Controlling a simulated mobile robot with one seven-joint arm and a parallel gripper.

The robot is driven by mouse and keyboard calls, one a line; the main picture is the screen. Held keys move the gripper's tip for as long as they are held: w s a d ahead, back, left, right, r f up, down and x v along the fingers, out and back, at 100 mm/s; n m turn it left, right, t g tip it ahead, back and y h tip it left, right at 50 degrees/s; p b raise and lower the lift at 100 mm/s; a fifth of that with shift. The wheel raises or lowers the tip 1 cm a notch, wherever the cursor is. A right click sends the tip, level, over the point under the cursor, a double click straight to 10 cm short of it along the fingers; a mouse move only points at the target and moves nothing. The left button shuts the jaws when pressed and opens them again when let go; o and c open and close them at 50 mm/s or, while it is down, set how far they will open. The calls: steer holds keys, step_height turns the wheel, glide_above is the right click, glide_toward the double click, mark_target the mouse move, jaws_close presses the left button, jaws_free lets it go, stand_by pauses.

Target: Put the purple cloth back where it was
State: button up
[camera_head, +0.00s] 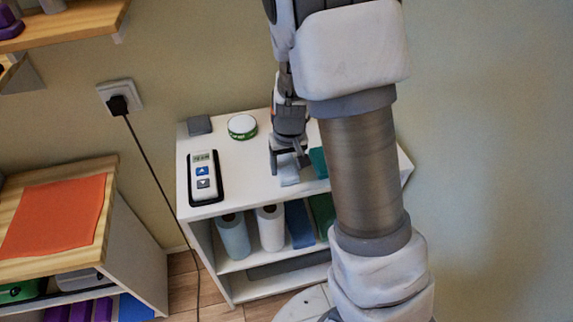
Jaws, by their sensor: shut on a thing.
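My gripper (289,169) is over the top of the white shelf unit (240,180), pointing down. It is shut on a small pale blue-grey piece (289,179), which shows just below the fingers at the shelf top. I cannot tell whether this piece touches the top. No cloth that is clearly purple shows in this view. My arm hides the right part of the shelf top.
A teal item (318,162) lies just right of my gripper. A remote-like device (204,177), a green-and-white round tin (242,126) and a grey block (199,124) stand to the left. An orange cloth (55,215) lies on the wooden unit. A cord hangs between.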

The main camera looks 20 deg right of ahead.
mark_target(288, 171)
steer(key=o, duration=1.3)
steer(key=shift+f, duration=0.15)
step_height(288, 171, up, 12)
steer(key=s+f+p, duration=0.1)
steer(key=s+p, duration=0.1)
steer(key=s+r+t, duration=0.1)
steer(key=s+r, duration=0.4)
steer(key=s, duration=0.1)
steer(key=s+r+t, duration=0.1)
steer(key=s+r, duration=0.4)
steer(key=s, duration=0.1)
steer(key=s+r+t, duration=0.1)
steer(key=s+r, duration=0.4)
steer(key=s, duration=0.1)
steer(key=shift+r+t, duration=0.2)
steer(key=shift+t, duration=0.2)
steer(key=shift+r+p, duration=0.1)
steer(key=shift+p, duration=0.2)
